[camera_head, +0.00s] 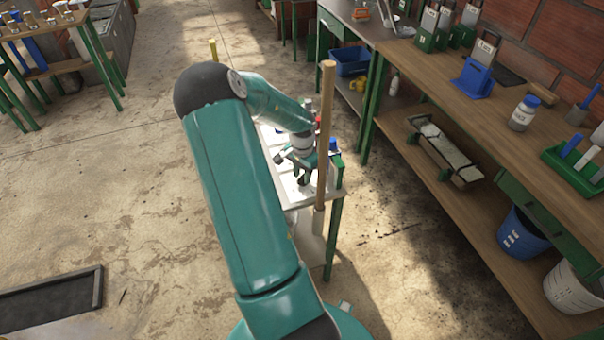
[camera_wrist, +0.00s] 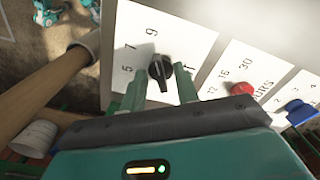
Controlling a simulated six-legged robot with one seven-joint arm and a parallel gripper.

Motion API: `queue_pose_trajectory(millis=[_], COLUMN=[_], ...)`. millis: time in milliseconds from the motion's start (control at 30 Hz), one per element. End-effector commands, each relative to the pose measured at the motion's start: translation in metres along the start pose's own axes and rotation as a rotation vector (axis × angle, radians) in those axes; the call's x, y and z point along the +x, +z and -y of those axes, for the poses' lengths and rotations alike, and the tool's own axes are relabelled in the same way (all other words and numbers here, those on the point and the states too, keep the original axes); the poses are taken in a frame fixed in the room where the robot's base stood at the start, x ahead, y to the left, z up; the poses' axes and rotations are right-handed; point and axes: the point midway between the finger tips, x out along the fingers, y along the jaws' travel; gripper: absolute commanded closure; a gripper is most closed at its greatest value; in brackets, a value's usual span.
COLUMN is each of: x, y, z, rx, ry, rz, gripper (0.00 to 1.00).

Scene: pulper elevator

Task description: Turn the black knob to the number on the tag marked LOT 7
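The black knob (camera_wrist: 160,68) sits on a white panel (camera_wrist: 200,35) in the wrist view, with the numbers 5, 7 and 9 printed around it and another partly hidden. Its ridge runs roughly up and down in the picture, the upper end towards the 9; I cannot tell which end is the pointer. My gripper (camera_wrist: 160,80) has its two fingers apart, one on each side of the knob, with no clear contact. In the head view my gripper (camera_head: 303,168) is at the small table (camera_head: 300,195). I cannot read any tag marked LOT 7.
A red knob (camera_wrist: 242,89) and a blue knob (camera_wrist: 299,112) sit right of the black one. A wooden post (camera_head: 326,130) stands close beside my gripper. The right-hand bench (camera_head: 450,95) bears a blue card holder (camera_head: 474,78) and green card holders (camera_head: 428,38).

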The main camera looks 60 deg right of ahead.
Motion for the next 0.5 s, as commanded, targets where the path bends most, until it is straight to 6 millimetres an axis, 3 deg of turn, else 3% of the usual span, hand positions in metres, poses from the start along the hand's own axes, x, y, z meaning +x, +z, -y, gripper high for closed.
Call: queue_pose_trajectory(millis=[167,333,500], x=[-0.0001,-0.0003,-0.0004], y=[0.0000,0.0001,0.0001], z=[0.0001,0.0002,0.0001], rx=[0.000,0.000,-0.001], ry=[0.000,0.000,0.000], rz=[0.000,0.000,0.000], gripper=[0.69,1.00,1.00])
